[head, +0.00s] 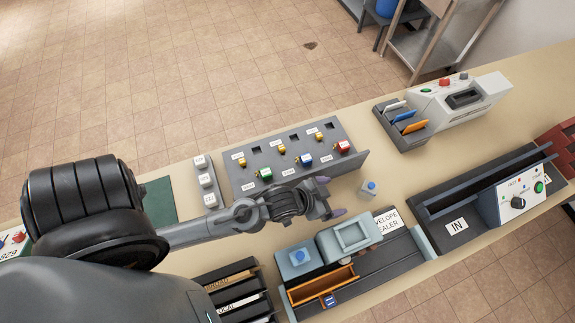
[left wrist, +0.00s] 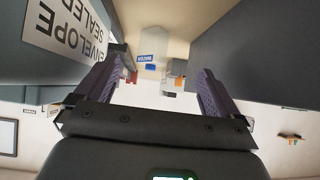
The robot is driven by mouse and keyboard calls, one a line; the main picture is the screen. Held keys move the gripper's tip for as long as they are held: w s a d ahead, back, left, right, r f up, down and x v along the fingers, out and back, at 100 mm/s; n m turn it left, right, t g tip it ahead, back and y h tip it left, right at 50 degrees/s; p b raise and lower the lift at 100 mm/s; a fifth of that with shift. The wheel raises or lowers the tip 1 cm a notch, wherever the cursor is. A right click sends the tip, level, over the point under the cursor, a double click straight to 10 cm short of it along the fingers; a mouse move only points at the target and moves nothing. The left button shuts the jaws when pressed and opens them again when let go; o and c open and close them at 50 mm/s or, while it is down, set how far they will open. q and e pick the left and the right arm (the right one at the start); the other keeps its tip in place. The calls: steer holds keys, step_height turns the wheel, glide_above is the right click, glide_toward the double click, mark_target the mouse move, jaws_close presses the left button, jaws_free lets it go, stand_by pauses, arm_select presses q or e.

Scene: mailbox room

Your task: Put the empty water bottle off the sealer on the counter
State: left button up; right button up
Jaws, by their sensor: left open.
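What looks like the pale, see-through water bottle (head: 370,187) with a blue mark stands on the counter behind the envelope sealer (head: 350,238), apart from it. In the left wrist view its blue label (left wrist: 146,58) shows ahead, between the fingers' lines. My left gripper (head: 330,198) is open and empty, to the left of the bottle and low between the sealer and the key panel. In the left wrist view both purple-grey fingers of the gripper (left wrist: 155,88) stand apart with nothing between the tips. My right gripper is not in view.
The key panel (head: 292,185) stands behind my left gripper. The IN tray (head: 480,185) is to the right. An envelope holder (head: 398,140) and white machine (head: 455,108) stand at the back right. The counter (head: 392,178) around the bottle is clear.

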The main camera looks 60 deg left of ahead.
arm_select(q)
steer(key=s+a+g, duration=0.1)
steer(key=s+g, duration=0.2)
steer(key=s, duration=0.3)
steer(key=s+a+g+y, duration=0.1)
steer(key=s+a+g, duration=0.1)
steer(key=s, duration=0.5)
steer(key=shift+s+a+r+g, duration=0.25)
steer(key=shift+r+g, duration=0.2)
steer(key=shift+g, duration=0.25)
steer(key=shift+w, duration=0.1)
